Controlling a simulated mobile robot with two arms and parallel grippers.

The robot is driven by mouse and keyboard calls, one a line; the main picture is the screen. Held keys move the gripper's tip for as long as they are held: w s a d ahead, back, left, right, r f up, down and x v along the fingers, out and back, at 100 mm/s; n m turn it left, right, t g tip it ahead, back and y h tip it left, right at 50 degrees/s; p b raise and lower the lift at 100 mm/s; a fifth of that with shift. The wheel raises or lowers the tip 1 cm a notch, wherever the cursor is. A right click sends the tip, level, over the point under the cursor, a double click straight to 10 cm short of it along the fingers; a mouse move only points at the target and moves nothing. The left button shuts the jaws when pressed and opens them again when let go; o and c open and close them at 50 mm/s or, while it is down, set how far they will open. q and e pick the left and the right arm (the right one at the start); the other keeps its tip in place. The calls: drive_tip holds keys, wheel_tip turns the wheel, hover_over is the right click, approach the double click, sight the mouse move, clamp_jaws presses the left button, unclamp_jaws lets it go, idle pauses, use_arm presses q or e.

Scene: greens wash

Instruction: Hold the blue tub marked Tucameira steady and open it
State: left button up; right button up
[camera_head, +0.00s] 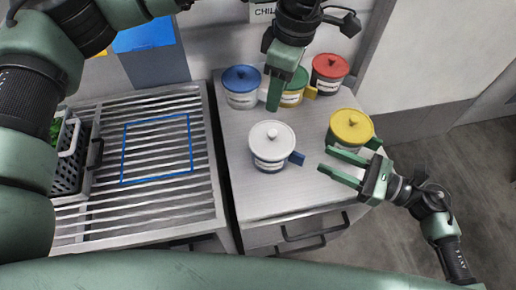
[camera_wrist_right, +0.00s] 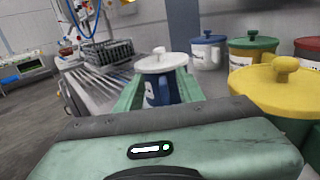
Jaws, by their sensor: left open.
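A tub with a white lid (camera_head: 271,136) and a blue side handle (camera_head: 297,158) stands near the middle of the counter. In the right wrist view its body looks blue with a pale label (camera_wrist_right: 160,91). Another tub with a blue lid (camera_head: 241,78) and pale body stands behind it. I cannot read Tucameira on either. My left gripper (camera_head: 273,92) is open above the counter, behind the white-lidded tub and in front of the green-lidded one. My right gripper (camera_head: 342,167) is open and empty, right of the white-lidded tub and apart from it, fingers pointing towards it.
A yellow-lidded tub (camera_head: 351,127) stands close behind my right gripper. A green-lidded tub (camera_head: 291,98), partly hidden by my left gripper, and a red-lidded tub (camera_head: 330,68) stand at the back. A slatted rack (camera_head: 100,215) and a black basket (camera_head: 68,175) lie left. The counter's front is clear.

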drive_tip(key=b, duration=0.3)
approach(300, 165)
drive_tip(key=shift+w+a+r, duration=0.65)
drive_tip(key=shift+a+r, duration=0.05)
drive_tip(key=shift+r, duration=0.2)
use_arm(q)
drive_tip(key=f, duration=0.1)
drive_tip(key=f+b, duration=0.1)
drive_tip(key=f, duration=0.3)
drive_tip(key=shift+s+d+f+b, duration=0.1)
drive_tip(key=shift+d+f+b, duration=0.15)
drive_tip(key=shift+d+b, duration=0.05)
use_arm(e)
drive_tip(key=shift+w+a+f, duration=0.1)
drive_tip(key=shift+a+f, duration=0.2)
drive_tip(key=shift+f, duration=0.3)
use_arm(q)
drive_tip(key=shift+a, duration=0.1)
use_arm(e)
drive_tip(key=shift+w+a, duration=0.15)
drive_tip(key=shift+a, duration=0.15)
drive_tip(key=x, duration=0.7)
use_arm(q)
drive_tip(key=shift+r, duration=0.1)
use_arm(e)
drive_tip(key=shift+r, duration=0.1)
clamp_jaws()
